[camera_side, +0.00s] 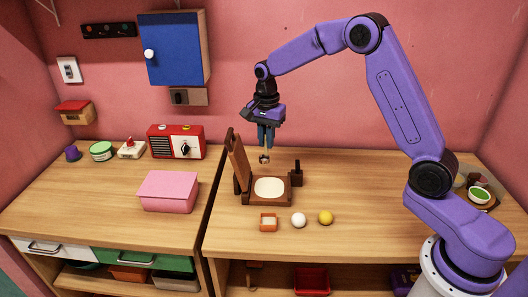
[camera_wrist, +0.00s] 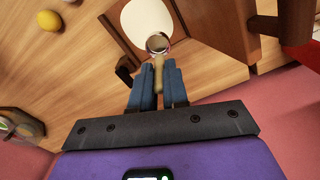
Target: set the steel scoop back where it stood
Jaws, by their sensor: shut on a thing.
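My gripper (camera_side: 265,148) points down above the back of an open wooden box (camera_side: 285,199). It is shut on the handle of the steel scoop (camera_side: 264,159), which hangs below the fingertips, apart from the box. In the wrist view, the scoop's round bowl (camera_wrist: 157,43) shows beyond my fingers (camera_wrist: 158,84), with its tan handle between them. The box has a pale inside (camera_side: 269,187) and its lid (camera_side: 239,163) stands up on the left. A small dark block with an upright post (camera_side: 297,175) is at the box's right back corner.
A small orange dish (camera_side: 268,222), a white ball (camera_side: 298,220) and a yellow ball (camera_side: 325,217) lie in front of the box. A pink box (camera_side: 168,191) and a red radio (camera_side: 176,141) stand left. The counter right of the box is clear.

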